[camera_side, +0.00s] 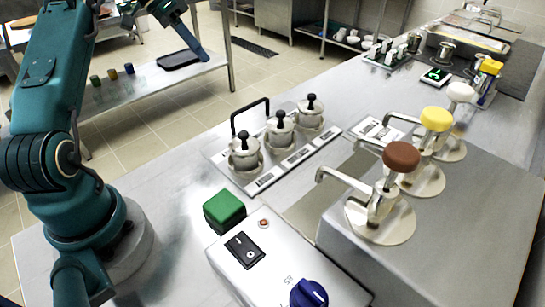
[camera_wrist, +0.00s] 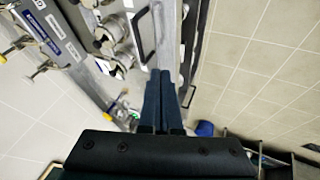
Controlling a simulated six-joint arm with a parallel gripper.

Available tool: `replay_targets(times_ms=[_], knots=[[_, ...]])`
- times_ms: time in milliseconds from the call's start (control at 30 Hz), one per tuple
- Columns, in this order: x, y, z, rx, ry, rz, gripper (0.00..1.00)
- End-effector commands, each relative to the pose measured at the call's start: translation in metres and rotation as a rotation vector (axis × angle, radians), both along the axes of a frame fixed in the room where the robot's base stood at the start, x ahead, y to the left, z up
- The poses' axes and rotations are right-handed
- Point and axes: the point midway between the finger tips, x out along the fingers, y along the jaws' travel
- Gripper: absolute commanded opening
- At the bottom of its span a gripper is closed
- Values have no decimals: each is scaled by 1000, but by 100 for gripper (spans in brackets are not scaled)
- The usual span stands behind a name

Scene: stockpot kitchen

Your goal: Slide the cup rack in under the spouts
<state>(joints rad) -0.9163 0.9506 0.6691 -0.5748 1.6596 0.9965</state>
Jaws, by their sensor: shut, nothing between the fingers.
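The cup rack (camera_side: 282,166) is a flat metal tray on the steel counter. It carries three lidded metal cups with black knobs (camera_side: 279,131) and has a black loop handle (camera_side: 250,103) on its side away from the spouts. The spouts (camera_side: 340,178) belong to three pumps with brown, yellow and white knobs, to the right of the rack; the cups stand apart from them. My gripper (camera_side: 204,54) is shut and empty, up and left of the rack. In the wrist view, the shut fingers (camera_wrist: 163,73) show near the handle (camera_wrist: 144,32), without clear contact.
A green block (camera_side: 224,209) and a control box with a blue dial (camera_side: 308,293) stand on the near counter. The pump housing (camera_side: 440,220) fills the right. A lower shelf (camera_side: 150,88) with small coloured cups and a dark tray stands at the back left.

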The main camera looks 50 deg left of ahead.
Motion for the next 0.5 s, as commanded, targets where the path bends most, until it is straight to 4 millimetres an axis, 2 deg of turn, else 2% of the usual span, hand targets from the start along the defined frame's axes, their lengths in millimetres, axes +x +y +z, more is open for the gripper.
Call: replay_targets(times_ms=[267, 500], knots=[[7, -10, -16, -2, 3, -2, 0], [21, -28, -49, -3, 4, -5, 0]])
